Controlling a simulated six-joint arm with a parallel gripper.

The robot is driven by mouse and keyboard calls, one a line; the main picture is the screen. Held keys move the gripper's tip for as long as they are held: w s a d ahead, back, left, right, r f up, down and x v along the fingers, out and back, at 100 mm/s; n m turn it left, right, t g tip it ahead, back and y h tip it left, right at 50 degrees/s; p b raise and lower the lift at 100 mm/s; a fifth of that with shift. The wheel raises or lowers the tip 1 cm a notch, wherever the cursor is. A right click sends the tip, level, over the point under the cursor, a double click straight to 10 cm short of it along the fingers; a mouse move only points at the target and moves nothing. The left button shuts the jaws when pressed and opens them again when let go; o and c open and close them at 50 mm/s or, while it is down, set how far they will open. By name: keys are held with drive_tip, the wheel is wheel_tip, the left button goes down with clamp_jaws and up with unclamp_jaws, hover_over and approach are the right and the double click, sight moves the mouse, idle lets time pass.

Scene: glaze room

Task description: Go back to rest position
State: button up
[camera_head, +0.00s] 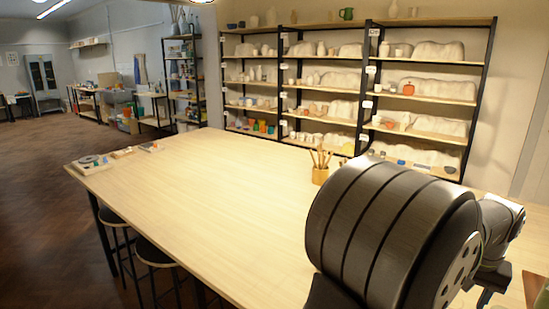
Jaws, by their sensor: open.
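A large dark ribbed link of my arm (375,225) fills the lower right of the head view, in front of the table. Smaller dark links of my arm (503,215) show behind it at the right. My gripper (486,298) is partly in view below those links, near the bottom right. It is small and dark there, and my arm hides part of it. It is open, and I see nothing held in it.
A long wooden table (210,200) has a broad bare top. A cup of tools (320,174) stands near its far edge, and small items (90,162) lie at the left corner. Shelves of pottery (425,130) stand behind. Stools (154,252) are at the table's near side.

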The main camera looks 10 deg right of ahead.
drive_tip(key=s+d+f, duration=0.2)
drive_tip(key=s+d, duration=0.1)
drive_tip(key=d, duration=0.3)
drive_tip(key=w+f, duration=0.1)
drive_tip(key=w, duration=0.1)
drive_tip(key=w+f, duration=0.1)
drive_tip(key=w, duration=0.2)
drive_tip(key=w+f, duration=0.2)
drive_tip(key=w, duration=0.1)
drive_tip(key=shift+f, duration=0.1)
drive_tip(key=shift+o, duration=0.4)
